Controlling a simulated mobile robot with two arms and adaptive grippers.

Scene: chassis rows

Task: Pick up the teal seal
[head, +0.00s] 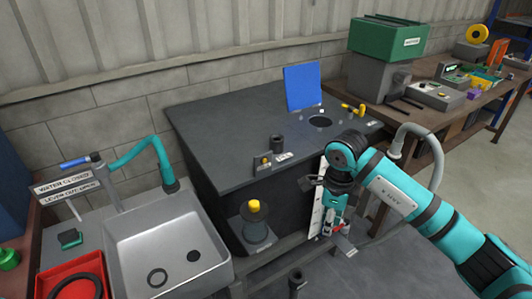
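No object is plainly a teal seal. A small dark teal-green piece (69,238) lies on the counter left of the sink, and a green round thing (8,259) is at the left edge. My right arm comes in from the right. Its gripper (337,229) points down in front of the dark bench's right front side, far from both green pieces. Small red and grey parts show around its fingertips, too small to tell whether they are held. My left gripper is not in view.
A grey sink (125,248) with a teal spout (140,150) is at the left, beside a red tray (72,275) holding a black ring. The dark bench (220,130) carries a blue panel (302,87). A green box (388,38) stands at the back right.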

